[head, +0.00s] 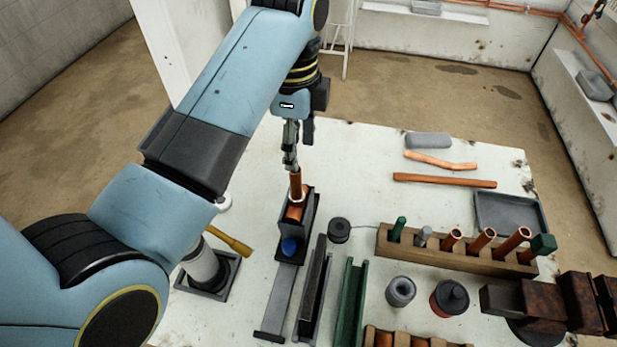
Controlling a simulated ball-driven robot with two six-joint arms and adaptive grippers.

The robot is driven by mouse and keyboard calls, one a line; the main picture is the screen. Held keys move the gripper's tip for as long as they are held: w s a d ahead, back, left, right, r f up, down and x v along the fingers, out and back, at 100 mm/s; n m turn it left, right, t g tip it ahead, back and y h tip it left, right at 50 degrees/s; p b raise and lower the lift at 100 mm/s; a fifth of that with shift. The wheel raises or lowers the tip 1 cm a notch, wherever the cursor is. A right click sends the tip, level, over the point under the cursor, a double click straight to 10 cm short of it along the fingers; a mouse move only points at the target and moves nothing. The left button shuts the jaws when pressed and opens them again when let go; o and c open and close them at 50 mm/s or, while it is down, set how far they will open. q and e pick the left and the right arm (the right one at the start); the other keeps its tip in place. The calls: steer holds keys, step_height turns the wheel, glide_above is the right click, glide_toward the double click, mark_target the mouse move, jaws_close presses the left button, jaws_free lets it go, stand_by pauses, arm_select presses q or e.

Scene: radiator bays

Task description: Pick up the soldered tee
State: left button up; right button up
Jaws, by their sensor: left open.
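The soldered tee (296,187) is copper, with a pale solder ring around its upright branch. It sits in a black fixture (312,215) with a blue knob (289,246), on the white table near the middle of the head view. My left gripper (291,160) points down from above, its fingertips at the top of the tee's upright branch. Its jaws are open; the view is nearly edge-on, so I cannot tell whether the fingers are around the branch or touching it. My right gripper is not in view.
A wooden rack (456,258) with copper and green pieces stands to the right. A grey tray (510,214) and copper lengths (445,181) lie behind it. Dark channels (313,290) lie in front of the fixture. The table behind the fixture is clear.

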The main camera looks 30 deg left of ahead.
mark_target(296, 188)
arm_select(q)
steer(key=f, duration=0.4)
steer(key=shift+s, duration=0.35)
steer(key=shift+f, duration=0.35)
steer(key=f, duration=0.1)
steer(key=f+p, duration=0.1)
steer(key=f, duration=0.3)
steer(key=shift+s+d+p, duration=0.15)
steer(key=shift+s+p, duration=0.15)
steer(key=shift+f, duration=0.2)
steer(key=shift+c, duration=1)
steer(key=c, duration=0.7)
jaws_close()
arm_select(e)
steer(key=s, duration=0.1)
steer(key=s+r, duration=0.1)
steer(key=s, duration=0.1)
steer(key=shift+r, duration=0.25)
